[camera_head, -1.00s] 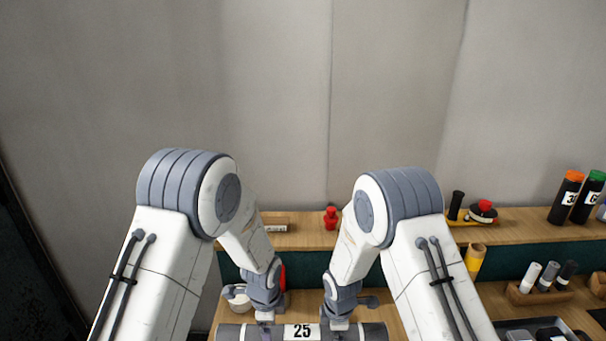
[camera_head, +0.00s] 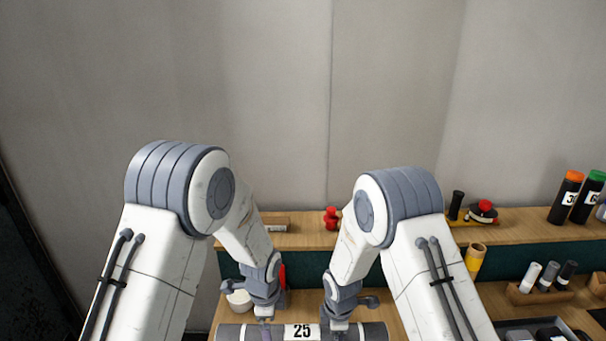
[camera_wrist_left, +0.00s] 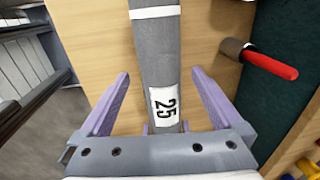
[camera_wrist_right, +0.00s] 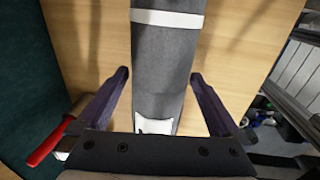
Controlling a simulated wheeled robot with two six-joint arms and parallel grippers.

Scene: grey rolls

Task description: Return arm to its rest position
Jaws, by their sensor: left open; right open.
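A grey roll (camera_head: 270,332) with a white label reading 25 lies on the wooden table at the bottom of the head view. My left gripper (camera_wrist_left: 157,85) is open, with its purple fingers on either side of the roll (camera_wrist_left: 157,50) in the left wrist view. My right gripper (camera_wrist_right: 158,75) is also open, with the roll (camera_wrist_right: 160,70) between its dark fingers in the right wrist view. The wrist views do not show clearly how far the fingers stand above the table. In the head view my arms partly hide the table.
A shelf behind holds a red object (camera_head: 331,218) and dark bottles with orange and green caps (camera_head: 571,180). A yellow cup (camera_head: 475,257) and a rack of small tubes (camera_head: 540,292) stand at right. A white round container (camera_head: 238,298) stands left of the left gripper. A red-handled tool (camera_wrist_left: 268,65) lies beside the roll.

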